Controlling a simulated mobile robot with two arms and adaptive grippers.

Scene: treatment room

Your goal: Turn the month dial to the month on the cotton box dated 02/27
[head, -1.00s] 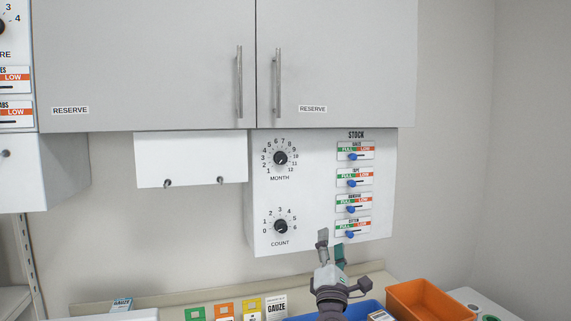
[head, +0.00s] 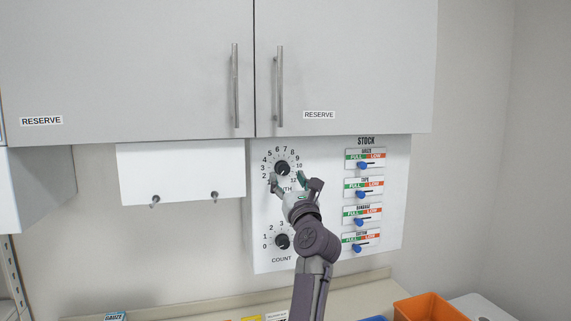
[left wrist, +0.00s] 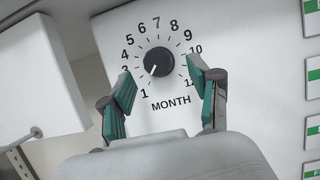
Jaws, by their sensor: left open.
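The month dial (head: 282,168) is a round black knob on the white panel (head: 325,215), with numbers printed around it. It also shows in the left wrist view (left wrist: 158,62), where its white mark points down and left, roughly toward 1; the 2 is hidden behind a finger. My left gripper (head: 288,181) is open just in front of the dial, and in the left wrist view its fingertips (left wrist: 160,76) stand either side of the lower part of the knob, apart from it. No cotton box date is readable now. My right gripper is out of view.
The count dial (head: 282,241) sits below, beside my left arm. Blue stock sliders (head: 361,193) line the panel's right side. Grey cabinets (head: 345,70) hang above, and a white board with hooks (head: 180,174) is at left. An orange bin (head: 432,308) stands on the counter.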

